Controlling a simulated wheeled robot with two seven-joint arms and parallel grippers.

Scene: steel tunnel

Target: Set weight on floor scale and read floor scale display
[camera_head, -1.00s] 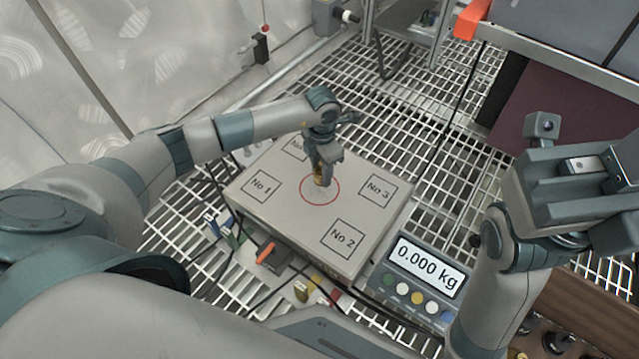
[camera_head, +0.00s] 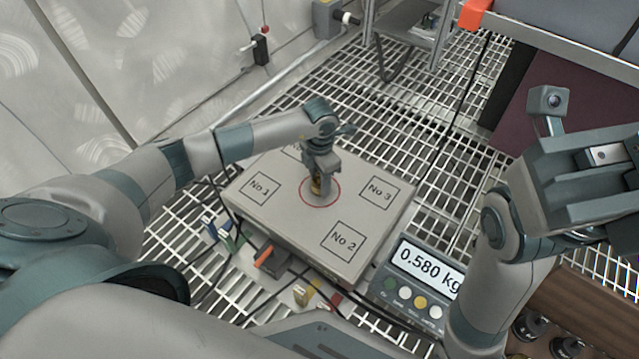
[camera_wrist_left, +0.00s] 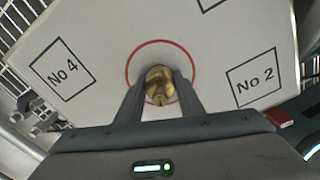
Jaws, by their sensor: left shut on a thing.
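The floor scale (camera_head: 285,225) is a flat grey platform with numbered squares and a red circle in the middle. A small brass weight (camera_wrist_left: 160,84) sits inside the red circle in the left wrist view. My left gripper (camera_head: 318,186) is shut on the weight, at the platform's centre; its fingers hide part of the weight in the head view. The scale display (camera_head: 425,270) stands at the platform's lower right and reads 0.580 kg, its right edge partly covered by my right arm. My right gripper (camera_head: 600,175) is raised at the right, and its jaw gap is unclear.
A metal grating floor (camera_head: 440,160) surrounds the scale. Cables and small coloured parts lie along its front edge. A shelf with an orange corner (camera_head: 474,14) stands at the upper right. A wooden box (camera_head: 580,310) holding dark knobbed pieces is at the lower right.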

